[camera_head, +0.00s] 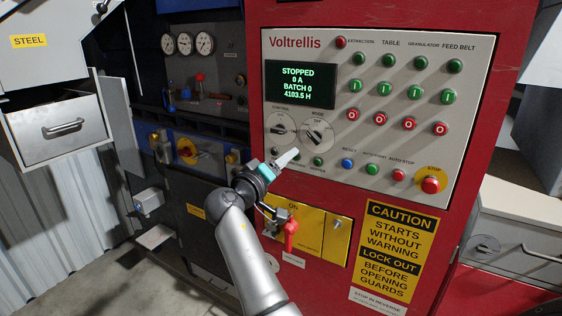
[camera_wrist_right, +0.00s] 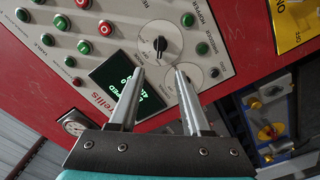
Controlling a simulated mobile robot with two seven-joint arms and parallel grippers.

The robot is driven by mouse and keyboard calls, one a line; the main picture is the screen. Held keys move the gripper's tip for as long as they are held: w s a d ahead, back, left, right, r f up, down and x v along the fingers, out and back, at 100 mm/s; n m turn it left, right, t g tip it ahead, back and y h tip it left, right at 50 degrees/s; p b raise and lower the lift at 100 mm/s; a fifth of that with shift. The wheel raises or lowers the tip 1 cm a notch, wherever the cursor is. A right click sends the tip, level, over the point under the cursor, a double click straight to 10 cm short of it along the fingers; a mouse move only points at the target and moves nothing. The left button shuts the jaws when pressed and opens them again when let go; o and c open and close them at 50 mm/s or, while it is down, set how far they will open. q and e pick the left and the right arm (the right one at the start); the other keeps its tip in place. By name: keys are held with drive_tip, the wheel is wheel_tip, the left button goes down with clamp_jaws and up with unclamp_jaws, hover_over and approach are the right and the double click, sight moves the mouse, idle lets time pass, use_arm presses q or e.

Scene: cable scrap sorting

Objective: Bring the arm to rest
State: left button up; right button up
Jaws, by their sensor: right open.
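My right gripper (camera_head: 288,158) is in front of the lower left part of the control panel (camera_head: 462,120), pointing toward its knobs. In the right wrist view its two fingers (camera_wrist_right: 160,72) are apart with nothing between them. The mode knob (camera_head: 317,134) is just beyond the fingertips; I cannot tell whether they touch the panel. The display (camera_head: 300,84) reads STOPPED, 0 A, BATCH 0. My left gripper is not in the head view.
Below the gripper is a yellow plate (camera_head: 310,228) with a red-handled switch (camera_head: 290,235). A red stop button (camera_head: 430,185) sits at the panel's lower right. A STEEL bin with a drawer (camera_head: 68,130) stands left. Grey floor (camera_head: 125,265) shows at lower left.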

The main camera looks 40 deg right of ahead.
drive_tip(key=a+f+n+t+y+b, duration=0.1)
drive_tip(key=a+f+n+y+b, duration=0.15)
drive_tip(key=f, duration=1.15)
drive_tip(key=a+f+n+t+y+b, duration=0.1)
drive_tip(key=a+f+n+y, duration=0.3)
drive_tip(key=f, duration=1)
drive_tip(key=s+a+f+n+g+y+b, duration=0.1)
drive_tip(key=s+a+f+y, duration=0.15)
drive_tip(key=f, duration=0.45)
drive_tip(key=s+a+f+y+b, duration=0.15)
drive_tip(key=s+f, duration=0.25)
drive_tip(key=f, duration=0.4)
drive_tip(key=s+a+f+n+g+y+b, duration=0.1)
drive_tip(key=s+a+f, duration=0.15)
drive_tip(key=f, duration=0.45)
drive_tip(key=s+a+f+g+y+b, duration=0.2)
drive_tip(key=s+f, duration=0.6)
drive_tip(key=s, duration=0.1)
drive_tip(key=s+a+f+g+y+b, duration=0.1)
drive_tip(key=s+a+f, duration=0.2)
drive_tip(key=s+f, duration=0.65)
drive_tip(key=s+a+f+m+g+y+b, duration=0.1)
drive_tip(key=s+f, duration=0.3)
drive_tip(key=s, duration=0.7)
drive_tip(key=s+a+f+m+g+y+b, duration=0.1)
drive_tip(key=s+f, duration=0.3)
drive_tip(key=s, duration=0.7)
drive_tip(key=shift+s+m+g+b, duration=0.2)
drive_tip(key=shift+m+g+b, duration=0.3)
drive_tip(key=shift+g, duration=0.2)
